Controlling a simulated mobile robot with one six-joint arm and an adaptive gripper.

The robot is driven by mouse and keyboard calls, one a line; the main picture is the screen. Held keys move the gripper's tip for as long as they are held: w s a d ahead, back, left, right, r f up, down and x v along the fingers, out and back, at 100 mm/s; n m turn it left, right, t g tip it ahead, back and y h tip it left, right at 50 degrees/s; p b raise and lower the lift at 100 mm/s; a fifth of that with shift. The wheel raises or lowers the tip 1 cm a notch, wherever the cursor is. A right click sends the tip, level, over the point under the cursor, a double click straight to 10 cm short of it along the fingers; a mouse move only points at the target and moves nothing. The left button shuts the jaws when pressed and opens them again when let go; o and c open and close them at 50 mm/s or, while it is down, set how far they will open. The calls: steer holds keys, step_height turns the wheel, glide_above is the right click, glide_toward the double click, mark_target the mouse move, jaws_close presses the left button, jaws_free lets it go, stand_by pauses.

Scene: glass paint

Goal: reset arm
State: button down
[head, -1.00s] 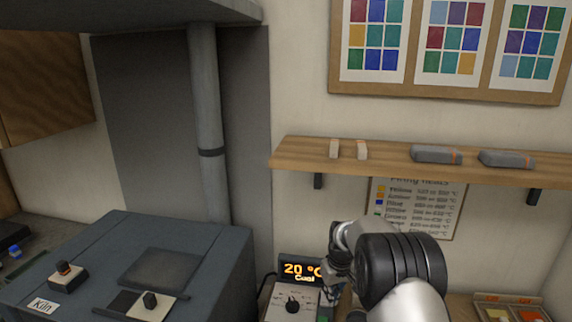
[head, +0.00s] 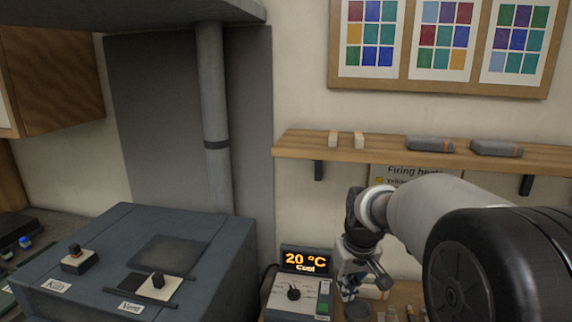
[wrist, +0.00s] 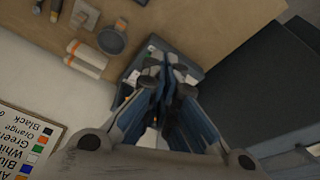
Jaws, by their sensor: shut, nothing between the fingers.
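My gripper (head: 352,292) hangs pointing down at the right side of the kiln controller (head: 290,300), in front of the back wall. Its display reads 20 °C. In the wrist view my gripper (wrist: 165,68) has its blue-grey fingers drawn together with nothing held. A dark box (wrist: 188,62) lies beyond the fingertips; I cannot tell whether they touch it. My arm comes in from the lower right of the head view and hides part of the bench and wall sign.
The grey kiln (head: 115,222) with its switches stands at left, below a vertical pipe (head: 213,120). A wooden shelf (head: 385,149) with small blocks runs above my arm. The wrist view shows a wooden bench (wrist: 150,22) with pale rolls (wrist: 88,58) and a wall sign (wrist: 22,150).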

steer(key=s+m+t+b, duration=0.1)
steer(key=s+b, duration=0.3)
steer(key=s, duration=2.6)
steer(key=shift+s+r+m+t+b, duration=0.2)
steer(key=shift+s+m+t+b, duration=0.2)
steer(key=shift+m, duration=0.3)
steer(key=shift+d, duration=0.1)
